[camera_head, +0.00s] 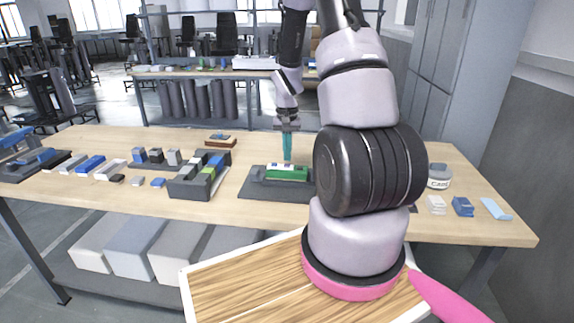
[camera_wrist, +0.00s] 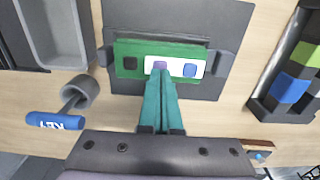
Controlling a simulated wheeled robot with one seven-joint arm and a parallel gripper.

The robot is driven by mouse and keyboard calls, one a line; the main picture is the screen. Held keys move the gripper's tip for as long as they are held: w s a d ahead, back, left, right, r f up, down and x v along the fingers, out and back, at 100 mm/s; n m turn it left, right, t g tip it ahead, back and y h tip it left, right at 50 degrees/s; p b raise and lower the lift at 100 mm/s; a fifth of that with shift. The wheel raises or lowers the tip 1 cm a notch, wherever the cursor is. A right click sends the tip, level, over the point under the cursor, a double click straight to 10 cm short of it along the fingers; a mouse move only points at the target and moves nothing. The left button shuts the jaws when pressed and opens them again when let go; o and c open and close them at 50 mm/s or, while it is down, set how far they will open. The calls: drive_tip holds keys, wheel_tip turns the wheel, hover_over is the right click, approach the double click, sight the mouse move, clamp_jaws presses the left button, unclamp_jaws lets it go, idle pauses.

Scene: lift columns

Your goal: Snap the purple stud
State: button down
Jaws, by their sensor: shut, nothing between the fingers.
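The purple stud (camera_wrist: 160,65) sits in the wrist view between a dark stud (camera_wrist: 129,63) and a blue stud (camera_wrist: 190,70). The purple and blue studs are on a white strip (camera_wrist: 175,67) on the green block (camera_wrist: 150,49). The block also shows in the head view (camera_head: 288,174), on a dark base plate. My gripper (camera_wrist: 159,73) is shut and empty, its teal fingers pointing down, with the tips right at the purple stud's near edge. In the head view my gripper (camera_head: 287,157) is over the block. I cannot tell whether the tips touch the stud.
Grey clamps flank the block on the dark plate (camera_wrist: 230,18). A blue piece marked KEY (camera_wrist: 56,122) with a grey ring lies left, near a grey tray (camera_wrist: 84,50). A dark holder with coloured blocks (camera_wrist: 290,90) is at right. Bare wood (camera_wrist: 235,122) lies between.

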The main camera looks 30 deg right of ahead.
drive_tip(key=shift+f, duration=0.1)
drive_tip(key=shift+f, duration=0.9)
idle(0.8)
idle(0.5)
wheel_tip(320, 180, up, 8)
drive_tip(key=shift+r, duration=0.25)
idle(0.6)
idle(1.9)
